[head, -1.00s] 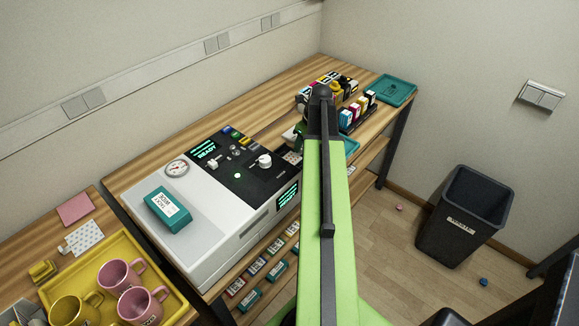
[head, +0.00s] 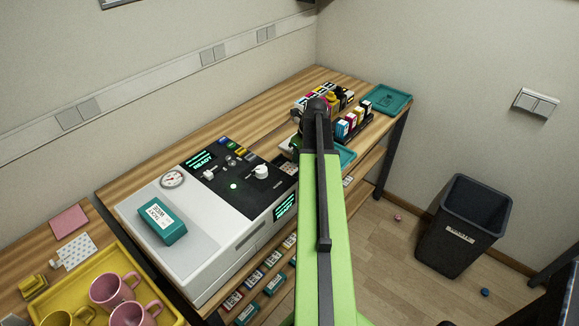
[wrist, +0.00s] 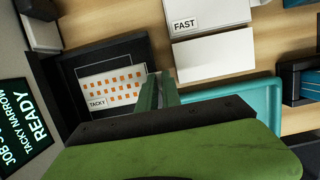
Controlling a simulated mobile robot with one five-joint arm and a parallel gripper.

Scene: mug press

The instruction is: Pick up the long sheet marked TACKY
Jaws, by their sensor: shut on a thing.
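The sheet marked TACKY (wrist: 120,85) is white with rows of orange squares. In the wrist view it lies in a dark recess at the machine's end, label at its lower left. My gripper (wrist: 158,88) is at the sheet's right end, its green fingers close together and shut on that end. The exact contact is hard to see. In the head view my arm hides the gripper, and a small pale part of the sheet (head: 288,168) shows left of the arm.
The machine (head: 210,215) has a lit READY screen (wrist: 22,130) beside the sheet. A white FAST block (wrist: 210,18) and a teal tray (wrist: 235,95) are close by on the right. A black bin (head: 465,225) stands on the floor.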

